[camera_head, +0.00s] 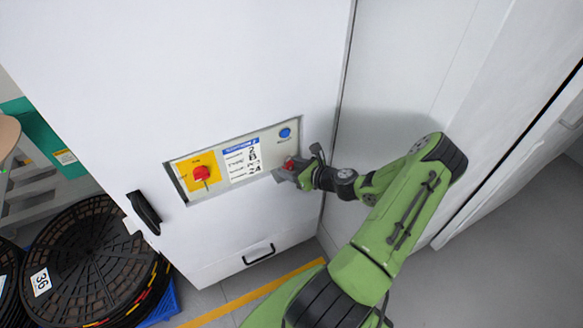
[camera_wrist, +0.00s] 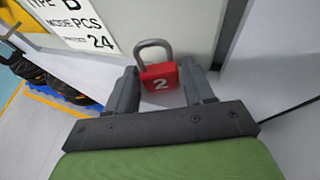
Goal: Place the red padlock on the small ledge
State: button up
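In the head view, my gripper (camera_head: 291,171) is at the right end of the recessed panel in the white cabinet, and a bit of the red padlock (camera_head: 289,163) shows there. The narrow ledge (camera_head: 236,187) runs along the bottom of this recess. Whether the padlock's underside touches the ledge is hard to tell.
The recess holds a red rotary knob (camera_head: 202,173) on a yellow plate, a label (camera_head: 243,161) and a blue button (camera_head: 285,133). A black cabinet handle (camera_head: 145,212) sticks out at left.

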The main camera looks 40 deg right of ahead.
jog(key=shift+r, duration=0.15)
jog(key=p+v, duration=0.2)
jog(key=v, duration=1)
jog(key=w+a+r+n+g+y, duration=0.15)
jog(key=a+r+n+g, duration=0.3)
jog(key=a+n, duration=0.45)
jog(key=w+a+r+n+g, duration=0.2)
jog(key=a+r+n+g, duration=0.25)
jog(key=a+n, duration=0.4)
jog(key=s+a+r+n+h, duration=0.1)
jog(key=s+a+r+n, duration=0.4)
jog(key=s+r+n, duration=0.1)
jog(key=s+a+r+n+t+h, duration=0.1)
jog(key=s+a+r+n+h, duration=0.1)
jog(key=s+a+r+n, duration=0.3)
notch_tip(320, 180, up, 4)
jog(key=s+n, duration=0.1)
jog(key=n, duration=0.5)
jog(key=shift+s+a, duration=0.2)
jog(key=shift+s, duration=0.05)
jog(key=shift+r, duration=0.1)
